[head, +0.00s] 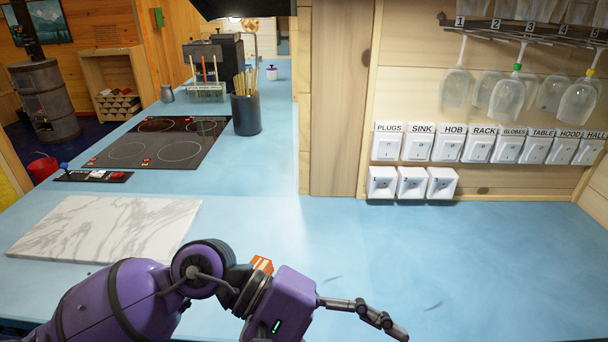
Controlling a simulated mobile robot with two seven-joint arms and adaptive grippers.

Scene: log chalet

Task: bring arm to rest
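My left arm, purple and black, comes in low from the left over the blue counter (480,265). My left gripper (388,324) points right and slightly down over the front part of the counter. Its dark fingers are seen side-on, overlapping, so the gap between them is hidden. I see no object at the fingertips. My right arm and gripper are not in view.
A marble board (110,226) lies left, partly behind my arm. A small orange object (261,264) shows behind my wrist. Beyond are a hob (160,143) and a utensil pot (246,115). Labelled switches (450,148) and hanging glasses (507,98) line the right wall. The right counter is clear.

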